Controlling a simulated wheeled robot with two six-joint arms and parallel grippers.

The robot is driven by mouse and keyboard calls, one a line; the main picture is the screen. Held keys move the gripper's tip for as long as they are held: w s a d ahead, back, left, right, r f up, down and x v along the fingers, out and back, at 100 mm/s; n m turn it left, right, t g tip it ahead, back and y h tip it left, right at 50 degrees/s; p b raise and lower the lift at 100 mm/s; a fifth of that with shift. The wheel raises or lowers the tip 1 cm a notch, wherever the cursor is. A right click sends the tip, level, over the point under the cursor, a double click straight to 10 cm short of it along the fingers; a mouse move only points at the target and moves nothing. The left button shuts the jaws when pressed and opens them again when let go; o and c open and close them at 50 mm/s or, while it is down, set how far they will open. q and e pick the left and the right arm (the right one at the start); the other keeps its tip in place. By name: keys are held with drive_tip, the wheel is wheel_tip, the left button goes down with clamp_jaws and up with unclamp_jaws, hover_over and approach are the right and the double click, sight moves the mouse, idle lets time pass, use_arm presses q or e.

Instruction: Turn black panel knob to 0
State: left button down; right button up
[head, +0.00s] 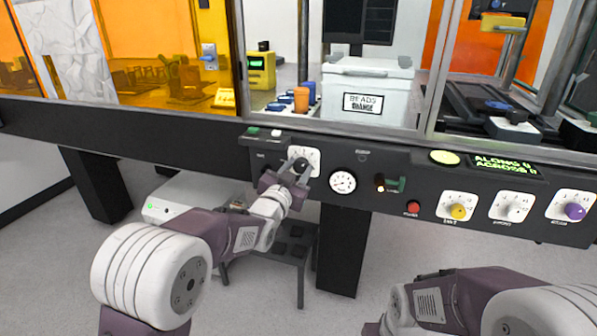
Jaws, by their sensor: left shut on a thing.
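The black panel knob (301,165) sits on a white square dial plate (314,155) on the front panel, left of the round gauge. My left gripper (296,168) is at this knob, with its fingers shut around it. The fingers hide part of the knob and the plate's markings, so its setting cannot be read. My right arm shows at the lower right, but its gripper is not clearly visible.
The dark front panel (402,158) also carries a round gauge (342,181), a red button (413,207), and yellow (458,211), white (515,213) and purple (575,211) knobs. A green display (504,165) reads ALONG 0, ACROSS 0. A white box (367,88) stands behind glass.

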use_arm(q)
drive_tip(key=n, duration=0.4)
drive_tip(key=shift+f+n+b, duration=0.15)
drive_tip(key=shift+n+b, duration=0.15)
drive_tip(key=n, duration=0.4)
drive_tip(key=shift+n+b, duration=0.35)
drive_tip(key=shift+n, duration=0.05)
drive_tip(key=n, duration=0.4)
drive_tip(key=shift+a+f+n+y+b, duration=0.1)
drive_tip(key=shift+n+y+b, duration=0.2)
drive_tip(key=shift+n+b, duration=0.1)
drive_tip(key=n+b, duration=0.1)
drive_tip(key=n, duration=0.3)
drive_tip(key=n+b, duration=0.1)
drive_tip(key=n, duration=0.3)
drive_tip(key=shift+f, duration=0.15)
drive_tip(key=n+b, duration=0.1)
drive_tip(key=n, duration=0.3)
drive_tip(key=shift+y+b, duration=0.3)
drive_tip(key=n+b, duration=0.2)
drive_tip(key=n, duration=0.1)
drive_tip(key=shift+f, duration=0.15)
drive_tip(key=shift+n+b, duration=1.05)
drive_tip(key=shift+n, duration=0.75)
